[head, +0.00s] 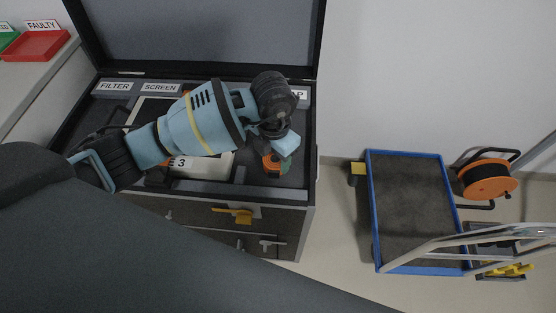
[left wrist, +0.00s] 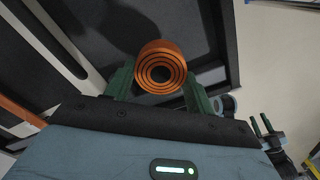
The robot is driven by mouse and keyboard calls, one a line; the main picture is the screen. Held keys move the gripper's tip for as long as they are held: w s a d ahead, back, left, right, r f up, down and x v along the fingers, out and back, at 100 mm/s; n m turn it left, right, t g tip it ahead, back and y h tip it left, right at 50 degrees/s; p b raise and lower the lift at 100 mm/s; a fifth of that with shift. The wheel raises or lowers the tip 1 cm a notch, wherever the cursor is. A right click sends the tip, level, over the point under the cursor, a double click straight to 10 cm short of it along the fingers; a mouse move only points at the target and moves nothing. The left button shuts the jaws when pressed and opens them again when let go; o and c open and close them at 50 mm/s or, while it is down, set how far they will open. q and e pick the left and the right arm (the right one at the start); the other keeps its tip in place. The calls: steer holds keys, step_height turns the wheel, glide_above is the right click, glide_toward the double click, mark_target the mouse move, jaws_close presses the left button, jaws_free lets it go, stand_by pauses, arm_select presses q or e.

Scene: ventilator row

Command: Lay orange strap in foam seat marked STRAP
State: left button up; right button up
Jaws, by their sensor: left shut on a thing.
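The orange strap (head: 271,163) is a rolled coil. In the left wrist view the strap (left wrist: 160,66) sits between the green fingers of my left gripper (left wrist: 158,82), which is shut on it. In the head view my left gripper (head: 281,158) is over the right end of the open case (head: 312,150). A label ending in "AP" (head: 298,94) is at the case's back right, partly hidden by my arm. My arm hides much of the foam, and I cannot tell whether the strap touches it.
FILTER (head: 115,87) and SCREEN (head: 160,88) labels line the case's back edge, below its raised lid (head: 200,35). A red FAULTY tray (head: 35,45) is at the far left. A blue-rimmed cart (head: 410,200) and an orange cable reel (head: 490,180) stand right, beyond open floor.

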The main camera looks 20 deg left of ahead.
mark_target(278, 162)
arm_select(q)
steer(key=shift+w+d, duration=0.15)
steer(key=shift+w, duration=0.05)
steer(key=shift+w+d, duration=0.2)
steer(key=shift+w, duration=0.05)
steer(key=shift+f, duration=1.8)
steer(key=shift+f, duration=0.2)
steer(key=o, duration=1)
step_height(278, 162, up, 12)
steer(key=shift+r+p, duration=0.2)
steer(key=shift+p, duration=0.2)
